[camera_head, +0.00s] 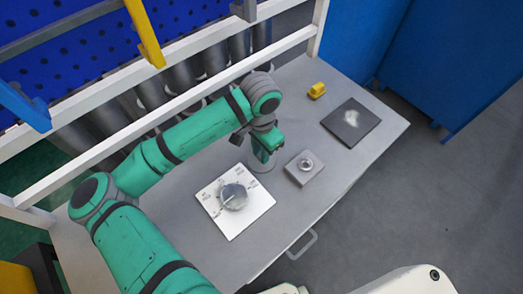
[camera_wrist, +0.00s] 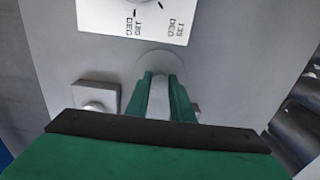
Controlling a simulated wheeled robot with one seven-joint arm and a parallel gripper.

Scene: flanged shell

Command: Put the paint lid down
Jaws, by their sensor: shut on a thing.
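The paint lid (camera_head: 262,167) is a thin, round grey disc, close in colour to the table. My gripper (camera_head: 265,153) points down over it, between the dial plate and the small grey block. In the wrist view my gripper (camera_wrist: 160,90) has its two green fingers shut on a pale upright part between them. The lid's rounded edge (camera_wrist: 160,58) shows just beyond the fingertips. The fingers hide much of the lid. I cannot tell whether the lid touches the table or hangs slightly above it.
A white plate with a grey dial (camera_head: 234,196) lies left of my gripper. A grey block with a round knob (camera_head: 305,168) stands close on the right. A dark square mat (camera_head: 351,124) and a yellow object (camera_head: 317,90) lie farther right. The grey table (camera_head: 290,215) has bare room in front.

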